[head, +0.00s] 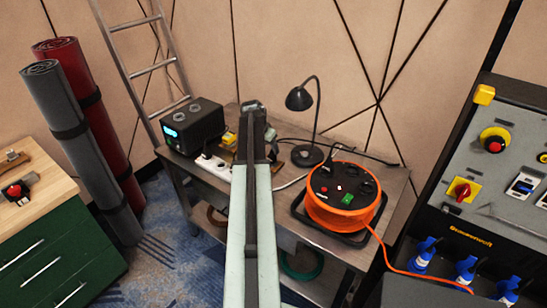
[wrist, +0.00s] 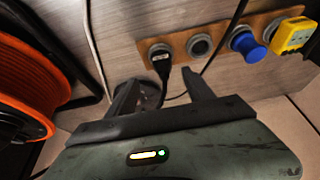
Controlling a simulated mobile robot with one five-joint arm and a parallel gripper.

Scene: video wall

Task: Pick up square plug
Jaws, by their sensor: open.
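A wooden socket board (wrist: 222,38) lies on the workbench in the wrist view. A yellow, boxy square plug (wrist: 293,37) sits at its right end, and its yellow also shows left of my arm in the head view (head: 229,138). A blue round plug (wrist: 247,46), a grey round socket (wrist: 199,46) and a black plug with a cable (wrist: 161,62) share the board. My gripper (wrist: 160,88) is open and empty, its two fingers pointing toward the board near the black plug, left of the yellow plug. My arm hides much of the board in the head view.
An orange cable reel (head: 342,200) stands on the bench right of my arm. A black desk lamp (head: 306,118), a black power box (head: 194,127) and a white power strip (head: 212,167) are also there. A control panel (head: 500,200) stands at the right.

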